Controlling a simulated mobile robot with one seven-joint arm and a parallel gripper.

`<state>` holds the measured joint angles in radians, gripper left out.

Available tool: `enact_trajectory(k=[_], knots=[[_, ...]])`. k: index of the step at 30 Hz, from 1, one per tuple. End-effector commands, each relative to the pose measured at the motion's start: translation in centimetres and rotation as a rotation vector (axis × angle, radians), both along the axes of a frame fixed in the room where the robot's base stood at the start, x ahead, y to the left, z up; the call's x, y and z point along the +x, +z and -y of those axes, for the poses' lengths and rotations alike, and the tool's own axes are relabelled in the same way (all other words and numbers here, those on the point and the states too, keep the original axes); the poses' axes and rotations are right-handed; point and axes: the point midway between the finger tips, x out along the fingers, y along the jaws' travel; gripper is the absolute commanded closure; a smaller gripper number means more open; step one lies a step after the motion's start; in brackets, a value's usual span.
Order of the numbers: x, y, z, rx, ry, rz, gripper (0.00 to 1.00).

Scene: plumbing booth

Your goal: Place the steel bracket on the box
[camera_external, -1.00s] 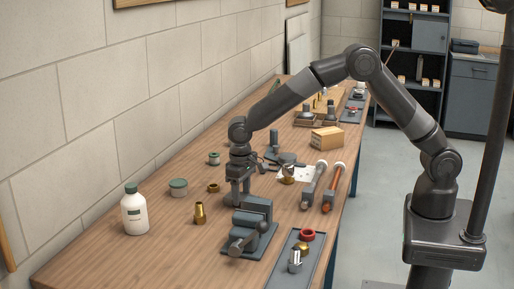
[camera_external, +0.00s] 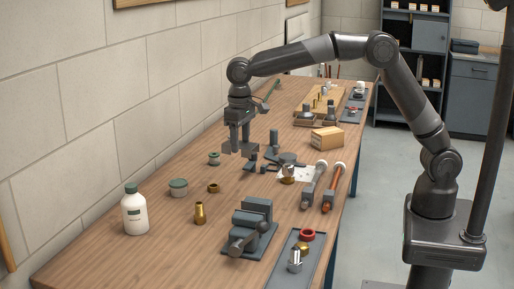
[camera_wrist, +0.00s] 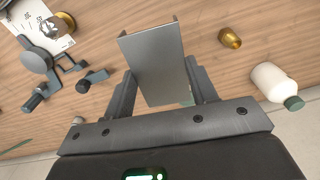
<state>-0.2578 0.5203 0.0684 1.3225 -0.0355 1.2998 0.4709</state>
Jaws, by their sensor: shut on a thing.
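The steel bracket (camera_wrist: 160,68) is a grey metal channel held between the two fingers of my gripper in the wrist view (camera_wrist: 162,92). In the external view my gripper (camera_external: 240,148) is shut on it and points down, raised above the bench; the bracket (camera_external: 232,146) shows only as a small grey piece at the fingertips. The box (camera_external: 327,137) is a closed tan carton on the bench, to the right of my gripper and apart from it. The box is not in the wrist view.
A grey vise (camera_external: 252,228) stands at the front of the wooden bench (camera_external: 120,262).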

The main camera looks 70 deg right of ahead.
Motion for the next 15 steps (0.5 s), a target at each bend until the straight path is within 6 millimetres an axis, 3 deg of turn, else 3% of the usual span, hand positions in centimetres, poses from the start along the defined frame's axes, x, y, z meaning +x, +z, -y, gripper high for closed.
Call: enact_trajectory(k=[5,8,11,15], knots=[[0.1,0.3,0.4,0.000,-0.007,0.000,0.74],[0.3,0.2,2.2,-0.001,-0.039,0.000,0.74],[0.7,0.1,5.8,-0.001,-0.103,0.000,0.74],[0.8,-0.1,13.0,-0.001,-0.236,0.001,0.74]])
